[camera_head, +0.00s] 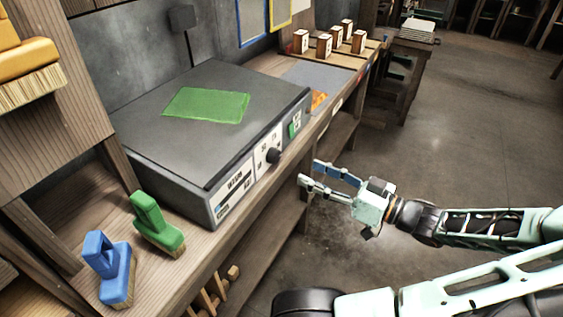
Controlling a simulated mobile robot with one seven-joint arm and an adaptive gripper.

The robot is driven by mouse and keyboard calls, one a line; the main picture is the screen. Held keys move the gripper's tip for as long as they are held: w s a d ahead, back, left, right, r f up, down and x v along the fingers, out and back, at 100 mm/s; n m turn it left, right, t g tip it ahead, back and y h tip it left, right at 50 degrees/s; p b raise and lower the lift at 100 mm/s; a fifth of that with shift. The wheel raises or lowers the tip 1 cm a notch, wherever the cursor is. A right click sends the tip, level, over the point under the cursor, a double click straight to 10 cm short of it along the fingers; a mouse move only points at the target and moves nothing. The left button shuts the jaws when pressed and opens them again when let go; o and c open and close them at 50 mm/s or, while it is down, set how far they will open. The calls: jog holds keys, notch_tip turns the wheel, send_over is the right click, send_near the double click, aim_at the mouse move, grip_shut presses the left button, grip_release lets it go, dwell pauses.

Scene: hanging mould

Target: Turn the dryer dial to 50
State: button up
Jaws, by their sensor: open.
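The dryer (170,150) is a grey box with a dark flat top on the wooden bench, and a green sheet (206,105) lies on its top. Its black dial (273,156) sits on a white panel on the front face, with small markings above it. The dial's pointer setting is too small to read. My gripper (308,173) is open and empty, in front of the bench edge, to the right of the dial and a little lower in the picture. It appears apart from the dial and the dryer.
A green brush (156,226) and a blue brush (110,268) stand on the bench left of the dryer. Several wooden blocks (324,45) stand on the bench further back. A green switch (294,129) is right of the dial. The floor (470,120) at right is clear.

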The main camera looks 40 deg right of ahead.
aim_at(278, 158)
jog(key=b+x, duration=0.1)
jog(key=x, duration=0.8)
jog(key=shift+w+a+f, duration=0.1)
jog(key=shift+w, duration=0.25)
jog(key=c, duration=1.1)
jog(key=shift+c, duration=0.2)
